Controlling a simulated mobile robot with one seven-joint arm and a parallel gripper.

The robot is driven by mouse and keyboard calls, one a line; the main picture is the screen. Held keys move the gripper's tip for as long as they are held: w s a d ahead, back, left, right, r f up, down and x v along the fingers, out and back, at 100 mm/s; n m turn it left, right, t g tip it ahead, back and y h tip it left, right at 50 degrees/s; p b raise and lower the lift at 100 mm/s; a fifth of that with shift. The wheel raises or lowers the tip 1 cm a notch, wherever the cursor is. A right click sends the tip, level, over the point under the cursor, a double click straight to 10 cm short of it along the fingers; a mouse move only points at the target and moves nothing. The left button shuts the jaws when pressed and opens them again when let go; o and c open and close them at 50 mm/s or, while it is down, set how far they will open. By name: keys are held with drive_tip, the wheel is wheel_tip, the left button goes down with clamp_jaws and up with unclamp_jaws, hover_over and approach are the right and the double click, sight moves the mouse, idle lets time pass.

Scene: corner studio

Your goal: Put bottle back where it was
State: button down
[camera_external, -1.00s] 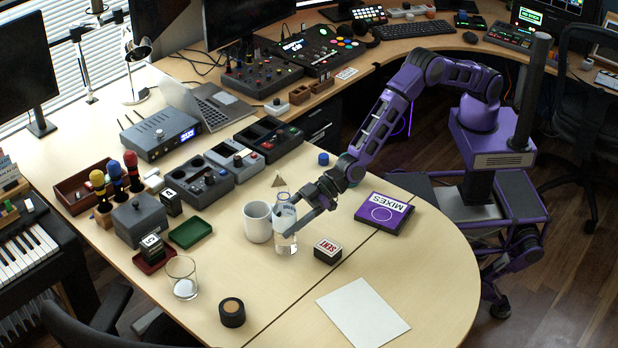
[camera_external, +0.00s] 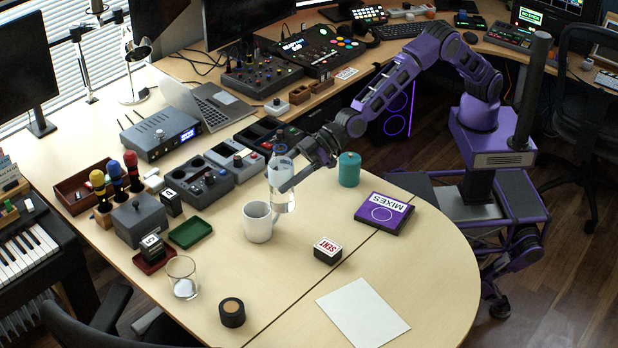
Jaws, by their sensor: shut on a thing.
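A clear bottle (camera_external: 282,197) with a blue cap is in my gripper (camera_external: 281,188), upright and behind and right of a white mug (camera_external: 257,224). The gripper is shut on the bottle's middle from the right. The bottle appears to be held above the table; the gap under it is hard to see.
A teal canister (camera_external: 349,170) stands right of my gripper. A purple MIXES case (camera_external: 384,213) and a SENT stamp (camera_external: 327,250) lie on the table (camera_external: 270,300). Grey audio units (camera_external: 205,183) stand behind left. A drinking glass (camera_external: 182,279) and black round container (camera_external: 232,312) are at front left.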

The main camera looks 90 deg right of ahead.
drive_tip(key=s+d+p, duration=0.1)
drive_tip(key=d+p, duration=0.2)
drive_tip(key=d, duration=1.4)
drive_tip(key=s+d+p, duration=0.3)
drive_tip(key=s+d, duration=0.5)
drive_tip(key=s, duration=0.1)
wheel_tip(320, 180, down, 15)
drive_tip(key=b, duration=0.1)
drive_tip(key=shift+y+b, duration=0.3)
drive_tip(key=shift+b, duration=0.05)
drive_tip(key=shift+s+f+b, duration=0.1)
drive_tip(key=shift+f+b, duration=0.05)
drive_tip(key=shift+b, duration=0.15)
unclamp_jaws()
